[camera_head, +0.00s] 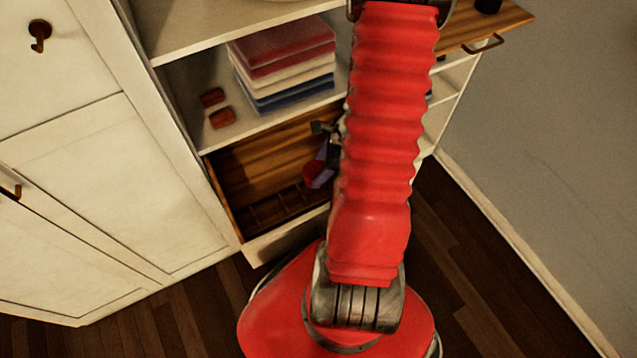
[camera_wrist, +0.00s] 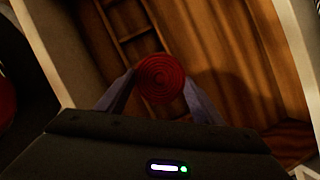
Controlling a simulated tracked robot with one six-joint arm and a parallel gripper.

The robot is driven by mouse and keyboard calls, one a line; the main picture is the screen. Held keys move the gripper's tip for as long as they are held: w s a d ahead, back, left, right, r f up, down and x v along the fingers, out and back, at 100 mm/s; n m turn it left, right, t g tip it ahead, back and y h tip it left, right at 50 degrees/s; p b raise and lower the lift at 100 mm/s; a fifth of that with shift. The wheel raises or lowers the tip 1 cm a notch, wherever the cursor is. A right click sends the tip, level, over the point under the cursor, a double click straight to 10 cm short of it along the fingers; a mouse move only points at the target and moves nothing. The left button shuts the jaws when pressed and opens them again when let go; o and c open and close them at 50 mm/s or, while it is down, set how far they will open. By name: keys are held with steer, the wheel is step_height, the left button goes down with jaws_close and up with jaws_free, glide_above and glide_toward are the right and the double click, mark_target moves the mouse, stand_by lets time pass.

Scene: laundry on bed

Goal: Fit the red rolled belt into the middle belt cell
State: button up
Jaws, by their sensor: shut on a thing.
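The red rolled belt (camera_wrist: 160,78) shows in the wrist view as a round spiral coil between my two fingers. My gripper (camera_wrist: 160,92) is shut on it. In the head view the belt (camera_head: 314,174) is a small red shape at my gripper (camera_head: 322,165), over the open wooden drawer (camera_head: 232,170). The belt cells (camera_head: 275,208) are small wooden compartments along the drawer's front side. In the wrist view the cell dividers (camera_wrist: 128,38) lie beyond the belt, at upper left of it. The belt hides part of the cells, and I cannot tell which cell is beneath it.
Above the drawer, a shelf holds a stack of folded red, white and blue cloths (camera_head: 285,62) and two small red-brown items (camera_head: 217,108). Another wooden drawer (camera_head: 500,22) stands open at upper right. The drawer floor (camera_wrist: 245,60) beside the cells looks clear.

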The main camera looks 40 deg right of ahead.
steer(key=shift+f, duration=1.6)
steer(key=shift+f, duration=2.1)
steer(key=shift+f, duration=0.2)
steer(key=shift+s+a+f, duration=0.1)
steer(key=shift+s+f, duration=0.05)
steer(key=shift+f, duration=0.2)
steer(key=o, duration=1.2)
steer(key=shift+s+a, duration=0.1)
steer(key=shift+a, duration=0.05)
steer(key=shift+o, duration=0.2)
steer(key=shift+r, duration=0.6)
steer(key=v, duration=1.2)
steer(key=shift+w, duration=0.35)
